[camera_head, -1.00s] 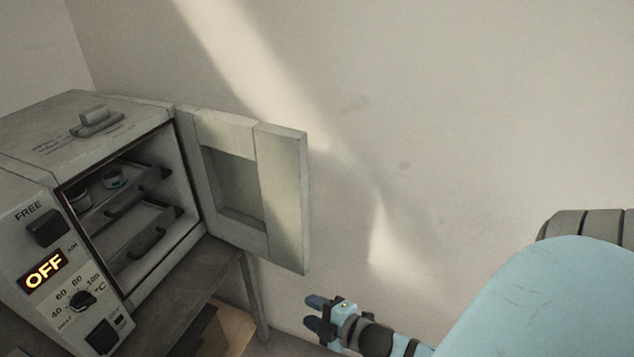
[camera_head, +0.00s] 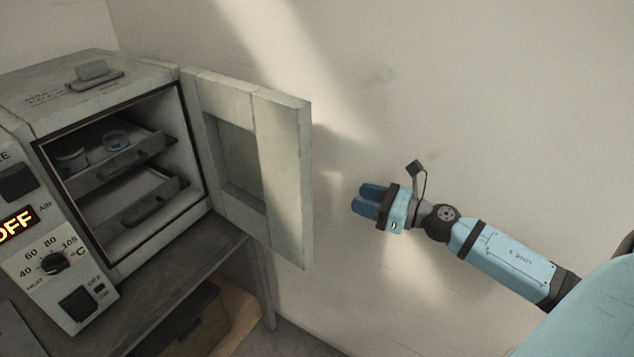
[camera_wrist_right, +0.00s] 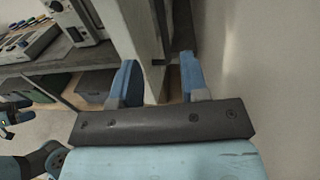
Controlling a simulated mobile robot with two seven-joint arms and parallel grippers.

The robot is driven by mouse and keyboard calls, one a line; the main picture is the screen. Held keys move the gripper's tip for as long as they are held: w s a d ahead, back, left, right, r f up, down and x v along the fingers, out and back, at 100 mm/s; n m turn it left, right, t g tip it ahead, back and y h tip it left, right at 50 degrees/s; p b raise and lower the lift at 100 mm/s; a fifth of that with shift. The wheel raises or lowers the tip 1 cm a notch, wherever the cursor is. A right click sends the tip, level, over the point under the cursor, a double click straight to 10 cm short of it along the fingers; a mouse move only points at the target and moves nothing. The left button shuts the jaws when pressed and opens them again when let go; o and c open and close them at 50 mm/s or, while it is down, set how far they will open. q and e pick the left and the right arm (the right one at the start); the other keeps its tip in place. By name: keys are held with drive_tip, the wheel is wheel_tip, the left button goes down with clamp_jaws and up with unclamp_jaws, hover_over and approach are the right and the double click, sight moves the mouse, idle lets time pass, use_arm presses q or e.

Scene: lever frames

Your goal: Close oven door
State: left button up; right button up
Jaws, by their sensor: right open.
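The grey oven (camera_head: 50,100) stands at the left in the head view, with its door (camera_head: 282,165) swung wide open to the right. The door has a recessed panel on its inner face. Racks with small round containers show inside the oven. My right gripper (camera_head: 364,202) is open and empty, to the right of the door's free edge and apart from it in the head view. In the right wrist view its two blue fingers (camera_wrist_right: 158,80) are spread, with the pale door (camera_wrist_right: 132,35) beyond them. What looks like my left gripper (camera_wrist_right: 20,105) shows partly at that view's left edge.
The oven stands on a grey table (camera_head: 205,265) with a box (camera_head: 190,325) below. The oven's front panel (camera_head: 50,240) has a dial and a lit OFF display. A bare wall (camera_head: 450,90) rises behind the door and my right arm.

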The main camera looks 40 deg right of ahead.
drive_tip(key=p+x, duration=0.3)
drive_tip(key=x, duration=0.9)
drive_tip(key=shift+w, duration=0.3)
drive_tip(key=shift+a, duration=0.15)
clamp_jaws()
